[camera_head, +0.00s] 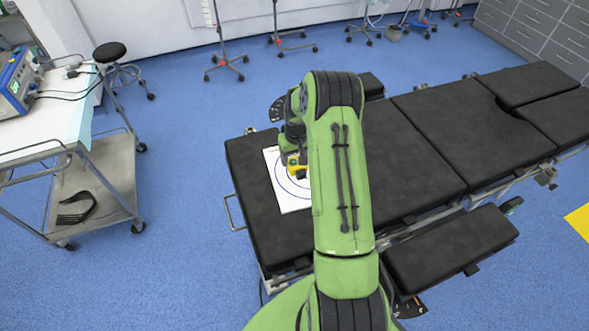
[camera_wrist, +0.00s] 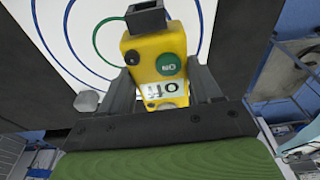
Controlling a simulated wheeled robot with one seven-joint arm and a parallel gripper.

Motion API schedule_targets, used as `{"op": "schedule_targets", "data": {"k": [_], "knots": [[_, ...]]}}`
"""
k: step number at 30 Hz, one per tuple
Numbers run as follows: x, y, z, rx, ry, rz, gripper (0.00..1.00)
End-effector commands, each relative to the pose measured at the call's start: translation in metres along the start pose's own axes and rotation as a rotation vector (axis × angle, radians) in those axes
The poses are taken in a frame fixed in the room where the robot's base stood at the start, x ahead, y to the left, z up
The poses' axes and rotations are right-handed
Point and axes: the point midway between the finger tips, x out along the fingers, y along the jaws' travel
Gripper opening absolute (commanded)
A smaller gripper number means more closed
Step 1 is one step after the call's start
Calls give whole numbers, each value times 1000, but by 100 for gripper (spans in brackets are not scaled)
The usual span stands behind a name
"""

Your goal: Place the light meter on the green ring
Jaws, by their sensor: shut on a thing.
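The yellow light meter (camera_wrist: 156,60) has a black knob, a green round button and a black top piece. It sits between the fingers of my gripper (camera_wrist: 161,84), which is shut on it. In the head view the meter (camera_head: 293,161) shows as a small yellow patch beside my arm. The green ring (camera_wrist: 97,42) shows as a thin arc to the left of the meter, inside larger blue rings on a white sheet (camera_head: 295,206). The meter hides the rest of the green ring. I cannot tell whether the meter touches the sheet.
The sheet lies on the black padded operating table (camera_head: 410,145). My arm hides the sheet's right part. A metal cart (camera_head: 95,190) with a device (camera_head: 17,84) stands at the left, with a black stool (camera_head: 109,52) behind it. Wheeled stands are at the back.

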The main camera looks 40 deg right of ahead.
Motion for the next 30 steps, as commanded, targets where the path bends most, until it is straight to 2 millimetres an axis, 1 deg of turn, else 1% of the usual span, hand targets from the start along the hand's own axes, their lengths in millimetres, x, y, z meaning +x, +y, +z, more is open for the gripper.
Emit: {"op": "schedule_targets", "data": {"k": [8,15,18,19,23,24,30], "knots": [[42,0,6,1,0,-1,20],[43,0,6,0,3,1,20],[47,0,6,0,3,0,20],[47,0,7,0,2,0,66],[46,0,6,0,2,0,86],[46,0,6,0,2,0,89],[46,0,6,0,2,0,89]]}}
